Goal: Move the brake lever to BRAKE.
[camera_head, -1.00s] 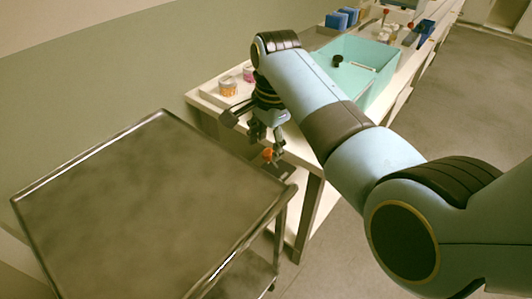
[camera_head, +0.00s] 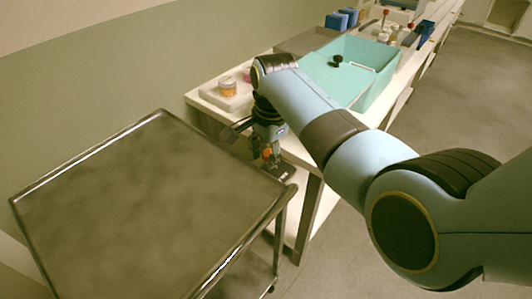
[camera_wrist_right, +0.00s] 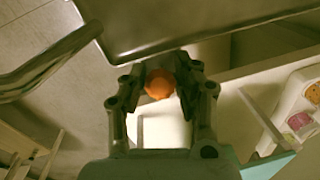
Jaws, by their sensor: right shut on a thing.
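The brake lever's orange knob (camera_head: 266,153) shows at the near end of the bench, just behind the cart's right corner. A dark plate (camera_head: 280,174) with a small pale label lies below it. My right gripper (camera_head: 269,158) reaches down over the lever and is shut on it. In the right wrist view, the orange knob (camera_wrist_right: 159,84) sits between the two fingers of my right gripper (camera_wrist_right: 162,90). The lever's shaft is mostly hidden, and I cannot read the label. My left gripper is not in view.
A metal cart (camera_head: 130,215) stands close at the left, its raised rim near my right gripper. Floor at the right is clear.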

